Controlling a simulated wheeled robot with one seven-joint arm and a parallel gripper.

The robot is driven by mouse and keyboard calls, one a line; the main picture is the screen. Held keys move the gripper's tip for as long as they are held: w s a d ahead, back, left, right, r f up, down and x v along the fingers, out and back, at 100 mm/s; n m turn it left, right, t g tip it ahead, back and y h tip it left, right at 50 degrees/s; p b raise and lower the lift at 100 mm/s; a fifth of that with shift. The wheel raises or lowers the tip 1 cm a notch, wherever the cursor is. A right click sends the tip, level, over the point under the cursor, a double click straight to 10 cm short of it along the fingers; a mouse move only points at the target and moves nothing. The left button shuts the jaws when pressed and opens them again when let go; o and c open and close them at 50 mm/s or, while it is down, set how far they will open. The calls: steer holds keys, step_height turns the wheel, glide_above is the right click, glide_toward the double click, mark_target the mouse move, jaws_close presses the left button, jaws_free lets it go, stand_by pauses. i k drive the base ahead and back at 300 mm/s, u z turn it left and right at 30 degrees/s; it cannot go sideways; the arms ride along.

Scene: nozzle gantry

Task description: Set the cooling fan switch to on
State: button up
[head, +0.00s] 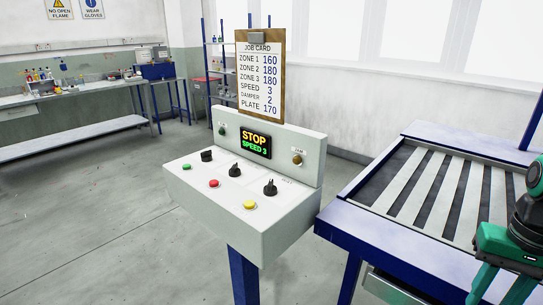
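A grey control console (290,232) on a blue post stands at the centre of the head view. Its sloped top carries three black knobs: one at the back left (206,155), one in the middle (235,170) and one at the right (270,188). Their labels are too small to read, so I cannot tell which control is the cooling fan switch or how it is set. The console's display (255,143) reads STOP, SPEED 3. My teal gripper (499,290) is at the lower right edge, apart from the console and empty; its fingers are spread and their tips are cut off.
Green (187,167), red (213,183) and yellow (249,205) buttons sit along the console front. A job card (261,75) stands behind it. A blue-framed slatted table (420,185) is at the right. The floor left of the console is clear.

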mark_target(234, 171)
steer(key=z, duration=0.95)
steer(key=k, duration=0.9)
steer(key=u, duration=1.3)
steer(key=i, duration=0.95)
steer(key=u, duration=0.05)
